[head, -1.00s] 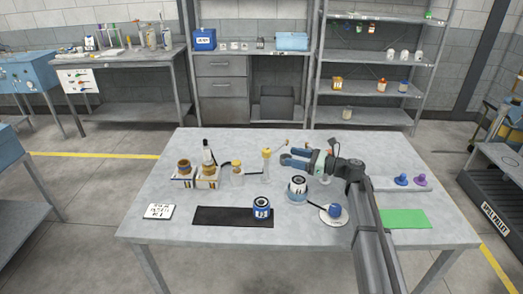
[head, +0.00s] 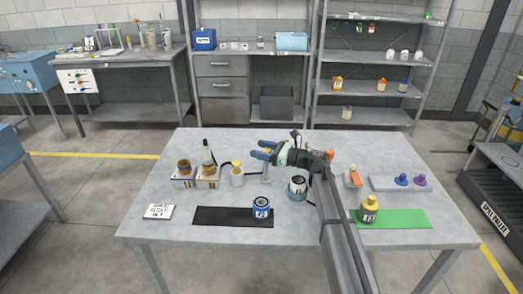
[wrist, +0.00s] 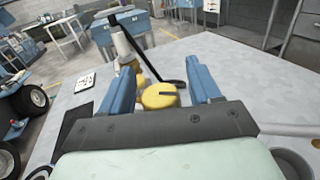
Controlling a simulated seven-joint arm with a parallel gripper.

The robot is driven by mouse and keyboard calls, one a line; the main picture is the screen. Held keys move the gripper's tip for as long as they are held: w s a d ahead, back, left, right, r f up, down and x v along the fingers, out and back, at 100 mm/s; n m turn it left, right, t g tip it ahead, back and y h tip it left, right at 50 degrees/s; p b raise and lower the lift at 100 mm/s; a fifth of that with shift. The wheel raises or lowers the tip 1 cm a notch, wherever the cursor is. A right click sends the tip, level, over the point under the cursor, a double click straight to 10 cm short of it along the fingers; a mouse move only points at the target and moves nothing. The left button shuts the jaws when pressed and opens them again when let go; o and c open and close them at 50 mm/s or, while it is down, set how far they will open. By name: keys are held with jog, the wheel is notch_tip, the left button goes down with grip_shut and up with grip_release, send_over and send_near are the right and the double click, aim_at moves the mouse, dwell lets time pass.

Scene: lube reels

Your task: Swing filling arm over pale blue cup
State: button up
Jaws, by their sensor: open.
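My gripper (head: 260,148) is open, its blue fingers pointing left above the middle of the table. In the wrist view, a yellow round cap (wrist: 160,96) with a dark slot shows between the open fingers; I cannot tell whether they touch it. A black bent bar (wrist: 142,50), perhaps the filling arm, runs from the upper left to beside the cap. A pale post (head: 266,182) stands below my gripper in the head view, its top hidden. The pale blue cup (head: 295,195) stands to its right, partly hidden by my arm.
A blue can (head: 262,205) stands on a black mat (head: 215,216). A yellow-capped jar (head: 236,172) and amber jars (head: 184,172) stand left of my gripper. The table's front left is mostly clear.

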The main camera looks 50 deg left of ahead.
grip_shut()
dwell(0.7)
